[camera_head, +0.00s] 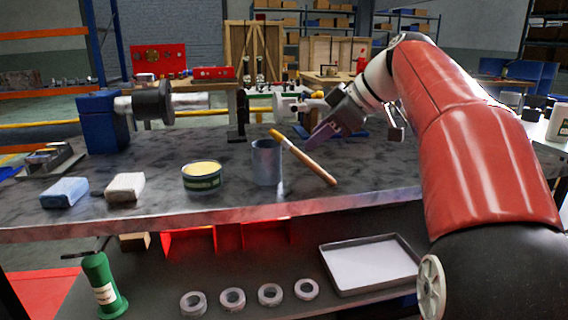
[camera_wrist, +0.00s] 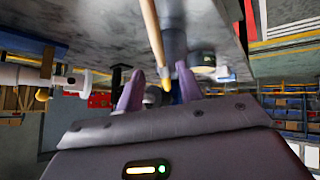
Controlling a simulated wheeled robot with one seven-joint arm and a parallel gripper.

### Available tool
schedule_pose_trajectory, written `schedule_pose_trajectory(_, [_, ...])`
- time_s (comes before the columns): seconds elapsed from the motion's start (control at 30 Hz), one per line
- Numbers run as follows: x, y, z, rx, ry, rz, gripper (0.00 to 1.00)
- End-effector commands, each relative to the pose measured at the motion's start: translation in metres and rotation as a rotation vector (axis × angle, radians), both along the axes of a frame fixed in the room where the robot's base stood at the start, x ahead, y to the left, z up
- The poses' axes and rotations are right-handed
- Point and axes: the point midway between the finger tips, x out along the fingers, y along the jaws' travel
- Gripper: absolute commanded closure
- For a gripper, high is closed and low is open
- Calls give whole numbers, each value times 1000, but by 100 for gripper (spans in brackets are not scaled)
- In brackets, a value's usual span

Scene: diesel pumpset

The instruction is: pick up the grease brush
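The grease brush (camera_head: 312,163) has a pale wooden handle and a yellowish tip. In the head view it slants from upper left to lower right, its tip end at the rim of a grey metal cup (camera_head: 266,163) and its handle end low over the table. My gripper (camera_head: 311,142), with purple fingers, is just above and behind the handle, pointing down and left. In the wrist view the brush (camera_wrist: 152,32) comes down from the top edge, its tip appearing between the spread fingers of my gripper (camera_wrist: 158,88). The fingers are open; no contact shows.
A yellow-topped tin (camera_head: 202,178) stands left of the cup, with two blocks (camera_head: 125,187) further left. A pump shaft assembly (camera_head: 155,104) lies behind. A tray (camera_head: 370,262) and several rings sit on the lower shelf. The front table edge (camera_head: 240,212) is clear.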

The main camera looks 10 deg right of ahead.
Motion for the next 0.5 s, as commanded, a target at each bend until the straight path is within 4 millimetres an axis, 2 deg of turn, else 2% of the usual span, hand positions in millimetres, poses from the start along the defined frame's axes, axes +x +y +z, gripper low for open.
schedule_pose_trajectory(0.17, [10, 4, -4, -2, -23, 29, 63])
schedule_pose_trajectory(0.5, [28, 29, -36, -3, -20, 28, 63])
